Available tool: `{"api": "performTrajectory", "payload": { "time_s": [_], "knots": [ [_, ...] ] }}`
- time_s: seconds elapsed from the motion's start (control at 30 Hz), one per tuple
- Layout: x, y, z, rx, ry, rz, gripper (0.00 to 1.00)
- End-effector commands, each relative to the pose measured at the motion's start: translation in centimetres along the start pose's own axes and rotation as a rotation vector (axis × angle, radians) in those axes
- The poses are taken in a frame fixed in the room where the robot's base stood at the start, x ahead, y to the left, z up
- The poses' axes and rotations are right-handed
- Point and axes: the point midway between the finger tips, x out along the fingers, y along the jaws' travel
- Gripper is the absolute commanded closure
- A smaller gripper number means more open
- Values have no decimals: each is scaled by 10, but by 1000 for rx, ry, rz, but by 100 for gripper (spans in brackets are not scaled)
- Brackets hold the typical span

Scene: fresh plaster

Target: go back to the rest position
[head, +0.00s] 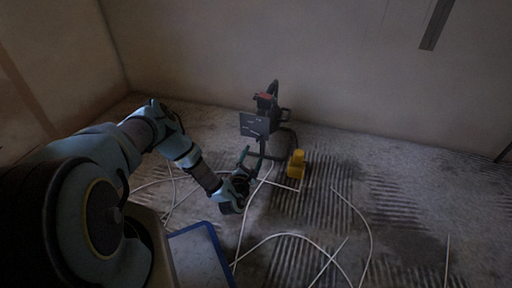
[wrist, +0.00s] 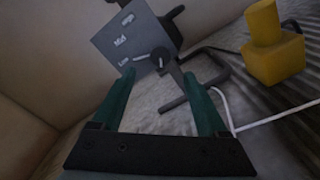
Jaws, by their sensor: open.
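My gripper (head: 251,164) is low over the floor in the middle of the head view, at the end of my extended arm. In the wrist view my gripper (wrist: 160,78) shows two green fingers spread apart with nothing held between them. Just beyond the fingertips is a dark device with a grey panel (wrist: 128,38), marked Low, Mid and High around a round dial. In the head view this panel (head: 254,125) stands behind my gripper. Whether a fingertip touches the device, I cannot tell.
A yellow object (head: 297,165) stands right of the device; it also shows in the wrist view (wrist: 271,48). White cables (head: 270,238) lie across the ridged floor. A blue-edged tray or panel (head: 200,255) lies close in front. A plaster wall (head: 330,60) is behind.

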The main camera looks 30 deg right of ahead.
Motion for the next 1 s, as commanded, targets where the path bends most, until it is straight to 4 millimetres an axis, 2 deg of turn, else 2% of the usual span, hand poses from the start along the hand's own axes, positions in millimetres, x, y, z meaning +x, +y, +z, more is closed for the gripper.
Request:
{"api": "performTrajectory", "payload": {
  "time_s": [0.17,0.67,0.77,0.87,1.0],
  "knots": [
    [-8,0,0,-1,1,1,24],
    [-5,3,1,13,0,-7,24],
    [5,14,5,78,4,-44,24],
    [21,35,10,208,14,-121,24],
    [37,75,17,453,40,-265,24]
  ]
}}
